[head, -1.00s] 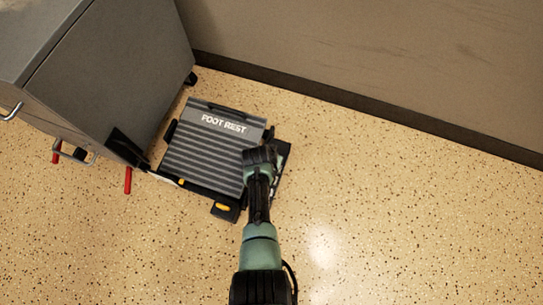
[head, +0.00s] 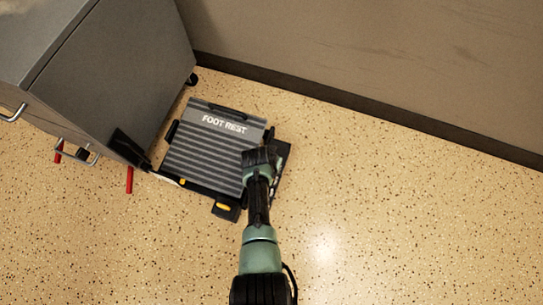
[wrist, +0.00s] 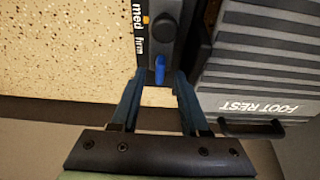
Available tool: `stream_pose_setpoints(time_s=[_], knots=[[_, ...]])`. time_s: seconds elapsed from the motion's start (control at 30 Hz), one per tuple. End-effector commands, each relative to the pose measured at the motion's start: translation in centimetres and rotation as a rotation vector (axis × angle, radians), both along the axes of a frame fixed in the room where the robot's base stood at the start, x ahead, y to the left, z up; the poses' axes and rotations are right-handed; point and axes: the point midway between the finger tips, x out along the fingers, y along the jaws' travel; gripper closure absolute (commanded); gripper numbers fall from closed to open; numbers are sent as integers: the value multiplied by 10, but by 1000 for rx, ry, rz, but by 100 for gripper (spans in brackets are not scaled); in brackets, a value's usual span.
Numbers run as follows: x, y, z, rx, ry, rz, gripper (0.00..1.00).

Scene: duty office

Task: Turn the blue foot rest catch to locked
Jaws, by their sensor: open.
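The grey ribbed foot rest (head: 205,158) lies on the floor beside a grey cabinet in the head view; it also shows at the right of the wrist view (wrist: 262,60). The blue catch (wrist: 159,68) is a small lever on a dark side panel (wrist: 166,8) with "med" and "firm" labels. It points down the wrist picture, toward my gripper. My gripper (wrist: 160,84) is open, its two fingertips on either side of the catch's lower end; I cannot tell whether they touch it. In the head view my gripper (head: 258,158) covers the catch at the foot rest's right edge.
The grey cabinet (head: 115,75) stands close at the left of the foot rest, with red parts (head: 129,180) below it. A wall (head: 380,60) with dark skirting runs behind. The speckled floor (head: 400,220) to the right is clear.

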Motion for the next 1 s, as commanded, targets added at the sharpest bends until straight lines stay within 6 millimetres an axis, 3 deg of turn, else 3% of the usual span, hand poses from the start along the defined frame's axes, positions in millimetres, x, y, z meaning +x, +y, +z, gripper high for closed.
stream_pose_setpoints(time_s=[0.03, 0.3, 0.6, 1.0], knots=[[-3, 1, 13, 0, 0, 1, 55], [-21, 7, 57, 0, 1, 2, 55], [-38, 13, 98, 0, 2, 2, 55], [-44, 15, 108, 0, 3, 1, 55]])
